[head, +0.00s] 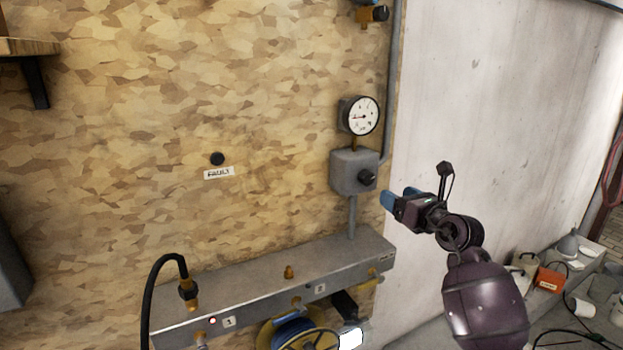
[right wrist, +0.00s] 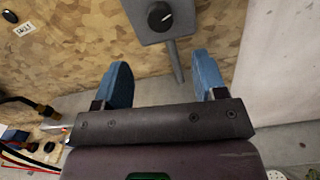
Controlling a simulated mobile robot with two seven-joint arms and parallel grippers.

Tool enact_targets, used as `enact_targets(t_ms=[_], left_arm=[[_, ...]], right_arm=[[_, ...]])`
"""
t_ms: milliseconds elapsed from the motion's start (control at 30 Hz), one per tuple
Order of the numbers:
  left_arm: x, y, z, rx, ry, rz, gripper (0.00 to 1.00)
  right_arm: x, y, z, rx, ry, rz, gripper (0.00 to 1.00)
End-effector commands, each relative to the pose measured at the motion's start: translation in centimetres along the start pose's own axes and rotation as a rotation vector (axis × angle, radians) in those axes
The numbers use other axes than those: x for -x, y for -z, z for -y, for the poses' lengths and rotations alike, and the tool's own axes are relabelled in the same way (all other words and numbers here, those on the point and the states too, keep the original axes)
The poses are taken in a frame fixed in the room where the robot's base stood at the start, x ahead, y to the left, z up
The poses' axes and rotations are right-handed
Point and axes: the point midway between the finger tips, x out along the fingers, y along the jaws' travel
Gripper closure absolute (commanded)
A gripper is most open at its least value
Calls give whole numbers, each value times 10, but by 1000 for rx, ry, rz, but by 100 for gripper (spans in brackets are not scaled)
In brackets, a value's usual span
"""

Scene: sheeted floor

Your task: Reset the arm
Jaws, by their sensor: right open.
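My right gripper (head: 396,198) is raised in front of the wall, just right of and a little below a grey box with a black knob. In the right wrist view its two blue fingers (right wrist: 162,85) stand wide apart with nothing between them. The grey box (head: 352,172) also shows beyond the fingers in the right wrist view (right wrist: 160,22). My right arm comes up from the lower right in the head view. My left gripper is not in either view.
A pressure gauge (head: 362,116) sits above the box. A grey metal ledge (head: 255,278) with a black hose (head: 156,270) runs below. A black button (head: 217,158) is above a FAULT label (head: 219,173). Clutter, including an orange box (head: 550,279), lies at lower right.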

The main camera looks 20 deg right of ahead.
Motion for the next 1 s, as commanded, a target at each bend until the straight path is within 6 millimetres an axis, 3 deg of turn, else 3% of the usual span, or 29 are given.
enact_targets(t_ms=[167,267,500,600,767,1000], left_arm=[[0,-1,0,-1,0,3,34],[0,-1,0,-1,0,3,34],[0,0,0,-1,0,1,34],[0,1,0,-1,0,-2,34],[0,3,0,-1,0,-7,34],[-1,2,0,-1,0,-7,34]], right_arm=[[0,-3,1,-16,4,16,35],[0,-15,-2,-88,-17,89,35],[6,-54,-29,-458,-189,320,35],[11,-59,-39,-641,-258,386,35],[19,-50,-47,-955,-333,445,35],[31,0,-49,-1461,-338,455,35]])
